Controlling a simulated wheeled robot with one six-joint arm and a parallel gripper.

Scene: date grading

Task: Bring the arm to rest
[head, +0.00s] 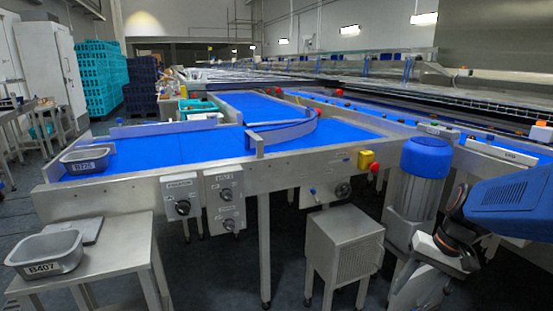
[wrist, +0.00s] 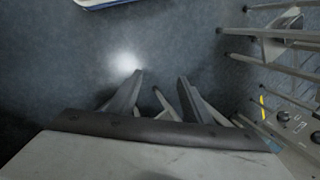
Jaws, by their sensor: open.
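My gripper (wrist: 160,82) shows in the wrist view with its two dark fingers apart and nothing between them. It points at the dark floor (wrist: 85,60), clear of any object. In the head view, part of my arm (head: 510,205) shows at the right, in front of the conveyor line. I cannot make out the gripper's fingers there.
A blue conveyor (head: 160,147) on a steel frame crosses the middle. A metal tray (head: 86,160) sits on its left end. Another tray (head: 45,254) stands on a steel table (head: 115,248) at the left. A steel box (head: 343,250) stands beneath. Metal legs (wrist: 270,65) show at the wrist view's right.

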